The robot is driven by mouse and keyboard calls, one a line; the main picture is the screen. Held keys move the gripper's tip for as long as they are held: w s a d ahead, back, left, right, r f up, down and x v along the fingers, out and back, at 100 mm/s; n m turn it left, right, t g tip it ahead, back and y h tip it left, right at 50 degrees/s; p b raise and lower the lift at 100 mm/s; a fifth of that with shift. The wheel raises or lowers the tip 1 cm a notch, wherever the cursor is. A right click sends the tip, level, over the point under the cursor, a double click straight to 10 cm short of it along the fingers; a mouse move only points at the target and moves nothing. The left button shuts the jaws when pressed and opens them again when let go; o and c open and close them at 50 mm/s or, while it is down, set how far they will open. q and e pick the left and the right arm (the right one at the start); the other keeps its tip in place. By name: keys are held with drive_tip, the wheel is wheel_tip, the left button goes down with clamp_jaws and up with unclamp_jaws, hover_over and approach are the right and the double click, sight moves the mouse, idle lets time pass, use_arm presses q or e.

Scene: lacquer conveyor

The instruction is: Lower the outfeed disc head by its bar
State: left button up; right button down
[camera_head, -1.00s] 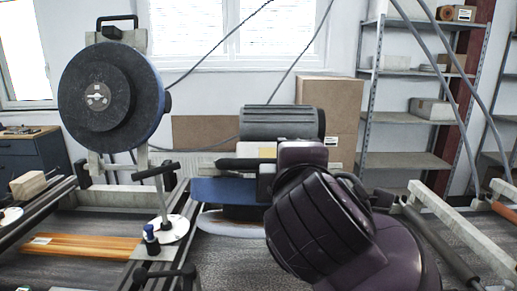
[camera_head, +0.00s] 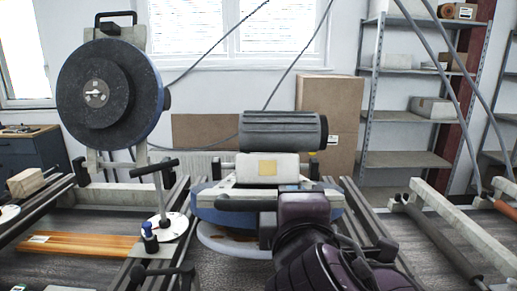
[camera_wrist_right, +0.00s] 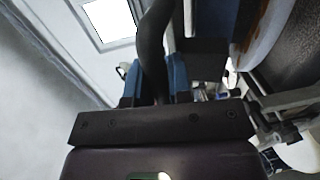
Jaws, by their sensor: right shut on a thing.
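The disc head (camera_head: 207,207) at the centre of the head view has a flat blue-edged disc under a pale block (camera_head: 268,167) and a ribbed dark motor (camera_head: 283,132). Its black bar (camera_head: 238,203) runs sideways across the front. My right gripper (camera_head: 268,205) is shut on this bar. In the right wrist view the bar (camera_wrist_right: 150,45) passes between the blue fingertips of the gripper (camera_wrist_right: 155,88). A pale round piece (camera_head: 214,241) with brown on it lies just below the disc; my wrist hides part of it. My left gripper is not in view.
Another disc head (camera_head: 105,92) stands upright at the left with its bar (camera_head: 116,17) on top. A T-handled post (camera_head: 159,200) and an orange-brown board (camera_head: 80,244) are at the lower left. Rails (camera_head: 385,215) run alongside on the right.

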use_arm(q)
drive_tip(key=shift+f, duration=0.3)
use_arm(e)
drive_tip(key=shift+s+f, duration=0.2)
drive_tip(key=shift+f, duration=0.3)
drive_tip(key=shift+s+f, duration=0.15)
drive_tip(key=shift+f, duration=0.35)
drive_tip(key=shift+f, duration=0.1)
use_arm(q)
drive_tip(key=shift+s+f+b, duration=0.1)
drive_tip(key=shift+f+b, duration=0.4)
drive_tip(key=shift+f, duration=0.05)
use_arm(e)
wheel_tip(320, 180, down, 7)
drive_tip(key=s, duration=0.2)
drive_tip(key=shift+f, duration=0.15)
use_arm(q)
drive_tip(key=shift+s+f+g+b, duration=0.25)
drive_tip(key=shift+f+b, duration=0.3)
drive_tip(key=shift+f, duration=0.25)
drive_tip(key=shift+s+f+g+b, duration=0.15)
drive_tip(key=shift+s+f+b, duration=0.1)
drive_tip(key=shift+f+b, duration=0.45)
use_arm(e)
wheel_tip(320, 180, down, 8)
drive_tip(key=s, duration=0.1)
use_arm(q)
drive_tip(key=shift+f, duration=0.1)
